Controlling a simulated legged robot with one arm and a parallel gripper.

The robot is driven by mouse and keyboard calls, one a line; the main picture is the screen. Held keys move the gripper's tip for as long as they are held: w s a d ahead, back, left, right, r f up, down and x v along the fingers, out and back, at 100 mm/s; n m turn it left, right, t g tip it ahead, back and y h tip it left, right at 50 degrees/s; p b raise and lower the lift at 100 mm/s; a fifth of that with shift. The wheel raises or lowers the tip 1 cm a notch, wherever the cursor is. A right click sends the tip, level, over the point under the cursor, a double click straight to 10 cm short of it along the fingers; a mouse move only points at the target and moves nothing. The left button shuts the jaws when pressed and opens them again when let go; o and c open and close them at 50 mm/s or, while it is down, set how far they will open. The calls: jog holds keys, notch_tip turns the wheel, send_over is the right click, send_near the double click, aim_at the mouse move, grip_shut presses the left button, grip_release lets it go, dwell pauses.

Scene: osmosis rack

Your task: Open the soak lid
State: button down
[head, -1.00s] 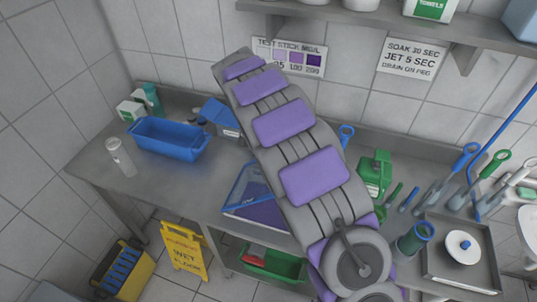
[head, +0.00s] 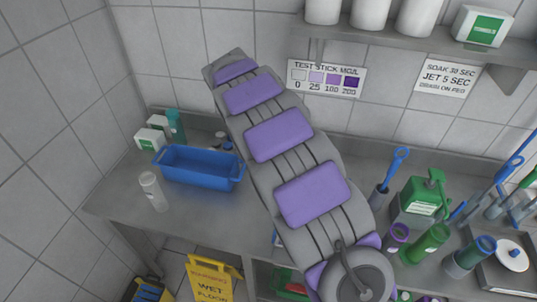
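No soak lid shows clearly in the head view. My purple-padded arm covers the middle of the bench, where a blue-edged basin with a purple inside showed earlier. Only a sliver of its blue edge (head: 276,238) shows beside my arm, so I cannot tell whether any lid there is open or shut. My gripper is not in view; only my arm shows, reaching up from the lower middle to the upper left.
A blue tub (head: 198,166) stands on the left of the bench (head: 120,203), beside a clear bottle (head: 153,190). A green jug (head: 420,200) and several brushes and bottles crowd the right. A yellow wet-floor sign (head: 212,278) stands below. A shelf (head: 420,42) runs above.

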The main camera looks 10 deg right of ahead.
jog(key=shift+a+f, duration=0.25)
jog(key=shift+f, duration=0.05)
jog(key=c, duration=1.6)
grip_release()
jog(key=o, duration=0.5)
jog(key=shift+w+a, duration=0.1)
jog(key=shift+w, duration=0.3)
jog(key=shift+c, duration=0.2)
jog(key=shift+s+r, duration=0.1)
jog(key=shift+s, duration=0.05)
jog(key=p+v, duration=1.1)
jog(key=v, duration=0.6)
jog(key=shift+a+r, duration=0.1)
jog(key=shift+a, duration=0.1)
